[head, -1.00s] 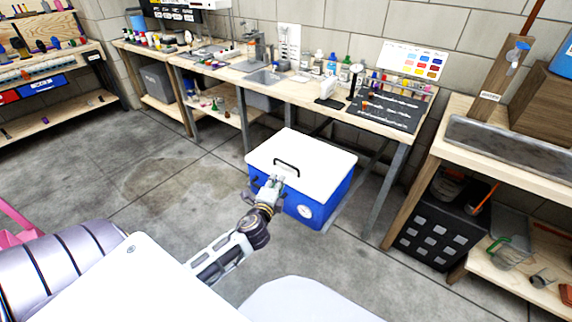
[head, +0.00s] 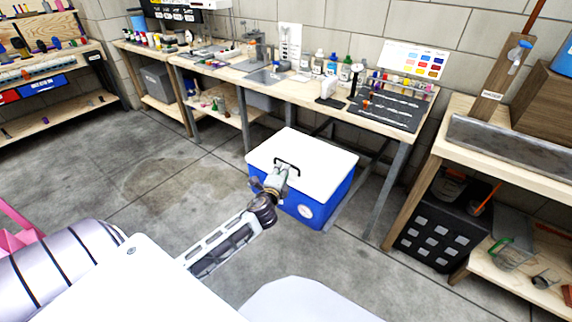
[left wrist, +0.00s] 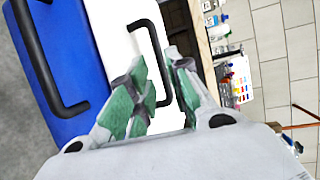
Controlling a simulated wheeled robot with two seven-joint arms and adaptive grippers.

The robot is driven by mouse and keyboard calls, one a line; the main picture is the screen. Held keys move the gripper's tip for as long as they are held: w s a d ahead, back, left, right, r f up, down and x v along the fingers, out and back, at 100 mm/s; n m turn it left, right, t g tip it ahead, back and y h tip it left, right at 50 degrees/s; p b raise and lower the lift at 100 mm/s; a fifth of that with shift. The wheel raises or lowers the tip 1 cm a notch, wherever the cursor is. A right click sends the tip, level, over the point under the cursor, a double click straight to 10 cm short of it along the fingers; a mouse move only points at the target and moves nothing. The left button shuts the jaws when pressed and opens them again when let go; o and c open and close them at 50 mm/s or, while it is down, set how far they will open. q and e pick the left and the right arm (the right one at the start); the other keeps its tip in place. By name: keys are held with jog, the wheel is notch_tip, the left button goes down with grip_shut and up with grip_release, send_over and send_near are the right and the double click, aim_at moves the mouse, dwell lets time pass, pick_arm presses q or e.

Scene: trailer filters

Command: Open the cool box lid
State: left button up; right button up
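The cool box has a blue body (head: 335,200) and a flat white lid (head: 318,155), which is shut. A black handle (head: 288,162) stands on the lid. My left gripper (head: 279,171) is over the lid's near left edge, close to this handle. In the left wrist view, the gripper's green-padded fingers (left wrist: 158,62) are apart. The black lid handle (left wrist: 147,30) runs behind and into the gap between them; I cannot tell whether they touch it. The blue body (left wrist: 72,75) also shows there, with a black side handle (left wrist: 38,55). My right gripper is not in view.
A workbench (head: 262,85) with bottles and tools stands behind the cool box. A grey table leg (head: 394,195) rises at its right. A black crate (head: 436,236) sits under the right bench. The concrete floor (head: 165,185) left of the box is clear.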

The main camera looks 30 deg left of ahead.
pick_arm(q)
jog(key=shift+b+x, duration=0.4)
jog(key=shift+x, duration=2)
jog(key=shift+w+a+f, duration=0.2)
jog(key=shift+w, duration=0.6)
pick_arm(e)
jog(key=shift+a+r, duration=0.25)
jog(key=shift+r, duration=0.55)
pick_arm(q)
jog(key=c, duration=0.4)
grip_shut()
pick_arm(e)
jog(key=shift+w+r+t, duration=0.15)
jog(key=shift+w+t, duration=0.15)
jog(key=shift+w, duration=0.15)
